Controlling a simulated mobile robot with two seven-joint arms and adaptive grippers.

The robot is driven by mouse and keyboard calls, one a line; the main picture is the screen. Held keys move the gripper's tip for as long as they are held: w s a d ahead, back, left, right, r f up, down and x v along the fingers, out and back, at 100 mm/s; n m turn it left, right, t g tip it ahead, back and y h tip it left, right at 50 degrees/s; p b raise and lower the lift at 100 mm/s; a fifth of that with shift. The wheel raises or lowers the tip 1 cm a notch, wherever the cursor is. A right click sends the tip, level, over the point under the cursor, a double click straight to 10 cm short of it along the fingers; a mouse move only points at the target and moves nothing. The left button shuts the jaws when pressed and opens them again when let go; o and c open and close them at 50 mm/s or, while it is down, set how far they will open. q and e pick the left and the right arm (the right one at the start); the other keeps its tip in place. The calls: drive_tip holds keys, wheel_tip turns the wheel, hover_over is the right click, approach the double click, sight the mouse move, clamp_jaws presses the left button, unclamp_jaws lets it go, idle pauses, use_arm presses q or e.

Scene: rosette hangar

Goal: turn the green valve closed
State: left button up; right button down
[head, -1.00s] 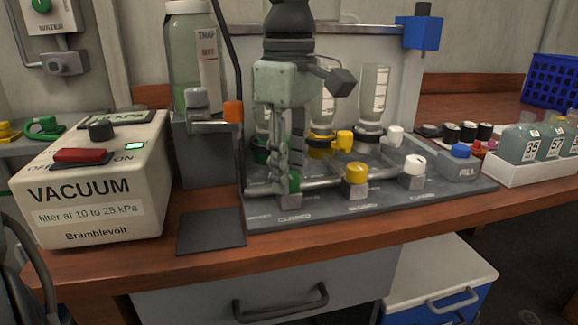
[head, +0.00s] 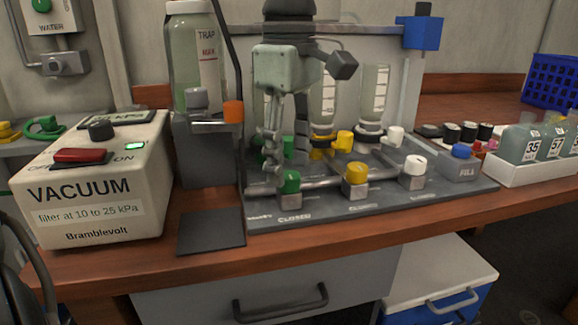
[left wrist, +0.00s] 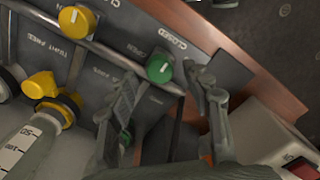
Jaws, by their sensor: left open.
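The green valve knob (head: 290,182) sits on the front pipe of the grey manifold plate, just behind a "CLOSED" label (head: 292,218). In the left wrist view the green knob (left wrist: 159,68) carries a pale line on its top face. My left gripper (head: 271,160) is above and slightly left of the knob, apart from it, with nothing held. In the left wrist view its open fingers (left wrist: 170,94) are spread to either side below the knob in the picture. The gripper hides part of the pipework and bottle behind. My right gripper is not in view.
A yellow knob (head: 356,173) and a white knob (head: 413,165) stand right of the green one. A vacuum box (head: 100,185) and a trap bottle (head: 190,60) stand left. A dark flat pad (head: 212,232) lies clear in front.

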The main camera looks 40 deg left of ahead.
sight(289, 174)
use_arm(q)
wheel_tip(289, 174, up, 10)
idle(0.3)
idle(0.5)
